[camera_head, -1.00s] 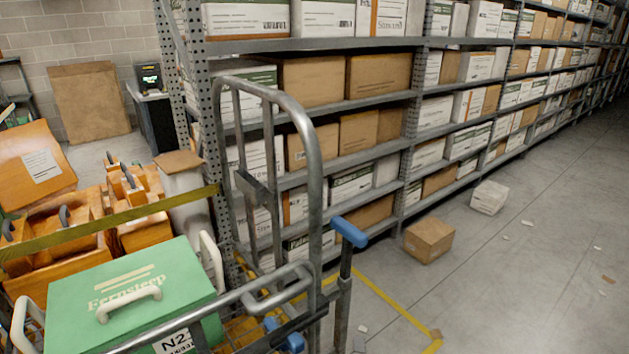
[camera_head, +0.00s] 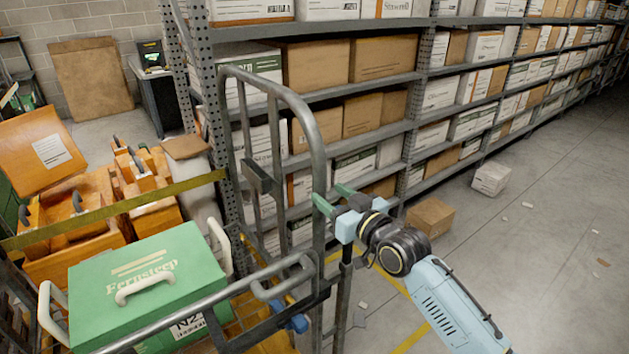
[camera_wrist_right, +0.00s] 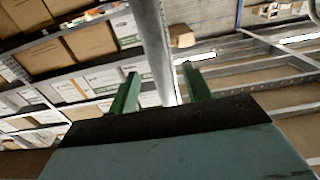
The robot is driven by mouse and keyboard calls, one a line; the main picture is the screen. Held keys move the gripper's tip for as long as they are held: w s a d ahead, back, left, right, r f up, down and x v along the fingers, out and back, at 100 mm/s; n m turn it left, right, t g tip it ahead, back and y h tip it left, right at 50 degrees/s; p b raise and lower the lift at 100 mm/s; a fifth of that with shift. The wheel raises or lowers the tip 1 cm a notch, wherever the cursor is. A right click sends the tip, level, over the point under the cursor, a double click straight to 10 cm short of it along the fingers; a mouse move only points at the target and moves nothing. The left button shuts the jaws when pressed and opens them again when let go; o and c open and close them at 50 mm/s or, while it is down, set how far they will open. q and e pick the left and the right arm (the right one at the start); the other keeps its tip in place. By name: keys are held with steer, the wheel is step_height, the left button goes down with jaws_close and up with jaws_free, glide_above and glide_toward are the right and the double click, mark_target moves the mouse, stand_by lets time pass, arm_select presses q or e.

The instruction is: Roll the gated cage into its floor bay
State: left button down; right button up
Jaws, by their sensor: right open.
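The cage (camera_head: 318,150) is a grey tubular frame with a tall hoop and a low rail, in the lower left and middle of the head view. A green lidded box marked "Fernsteep" (camera_head: 190,262) sits inside its rail. My right gripper (camera_head: 333,197) is open at the hoop's right upright. In the right wrist view a grey post (camera_wrist_right: 153,40) lines up between its two green fingers (camera_wrist_right: 162,82); contact cannot be told. A yellow floor line (camera_head: 412,338) shows beyond the cage, partly hidden by my arm. My left gripper is out of view.
Long shelving racks (camera_head: 422,62) full of boxes stand close behind the cage. A brown carton (camera_head: 430,215) and a white carton (camera_head: 491,178) lie on the aisle floor. Orange wooden cases (camera_head: 80,228) crowd the left. The aisle at right is mostly clear, with small scraps.

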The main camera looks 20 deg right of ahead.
mark_target(315, 183)
steer(key=x, duration=0.6)
steer(key=shift+w+a, duration=0.1)
steer(key=shift+w, duration=0.25)
jaws_close()
